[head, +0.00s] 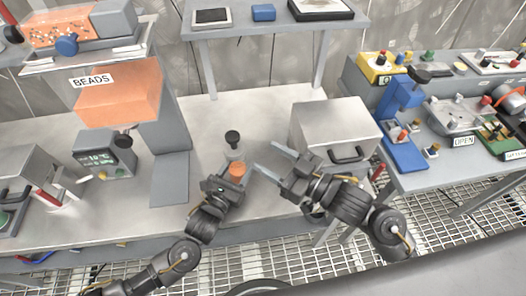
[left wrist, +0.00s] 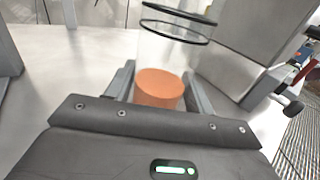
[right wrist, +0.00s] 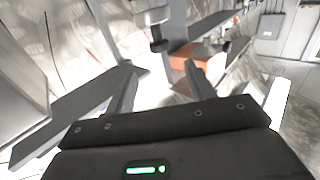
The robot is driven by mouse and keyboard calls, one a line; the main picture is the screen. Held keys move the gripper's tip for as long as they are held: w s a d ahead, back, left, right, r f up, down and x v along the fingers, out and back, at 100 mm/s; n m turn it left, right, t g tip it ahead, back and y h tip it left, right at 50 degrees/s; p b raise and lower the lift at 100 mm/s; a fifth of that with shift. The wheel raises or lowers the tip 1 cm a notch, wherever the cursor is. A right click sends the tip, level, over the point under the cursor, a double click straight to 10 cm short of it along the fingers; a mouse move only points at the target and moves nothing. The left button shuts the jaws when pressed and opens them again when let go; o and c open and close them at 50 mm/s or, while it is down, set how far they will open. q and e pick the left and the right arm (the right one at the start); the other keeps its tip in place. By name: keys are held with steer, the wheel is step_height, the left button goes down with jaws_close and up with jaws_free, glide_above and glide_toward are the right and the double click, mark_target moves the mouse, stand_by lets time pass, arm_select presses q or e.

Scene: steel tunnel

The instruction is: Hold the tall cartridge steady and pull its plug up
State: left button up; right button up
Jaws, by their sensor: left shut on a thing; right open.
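The tall cartridge (head: 236,153) is a clear cylinder with orange filling at its bottom and stands upright on the steel bench. Its black plug (head: 232,137) is at the top. The left wrist view shows the orange filling (left wrist: 160,88) between the fingers and dark rings above it. My left gripper (head: 229,178) is shut on the cartridge low down, from the near side. My right gripper (head: 267,158) is open and empty, to the right of the cartridge, its fingers pointing left. It is apart from the plug. In the right wrist view its fingers (right wrist: 160,85) are spread.
A grey box with a black handle (head: 335,135) stands right behind my right gripper. The BEADS dispenser (head: 118,103) and a small display unit (head: 103,155) stand to the left. A raised shelf (head: 270,27) is at the back. The bench between is clear.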

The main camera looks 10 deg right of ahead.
mark_target(238, 139)
steer(key=x, duration=1.2)
steer(key=shift+c, duration=0.3)
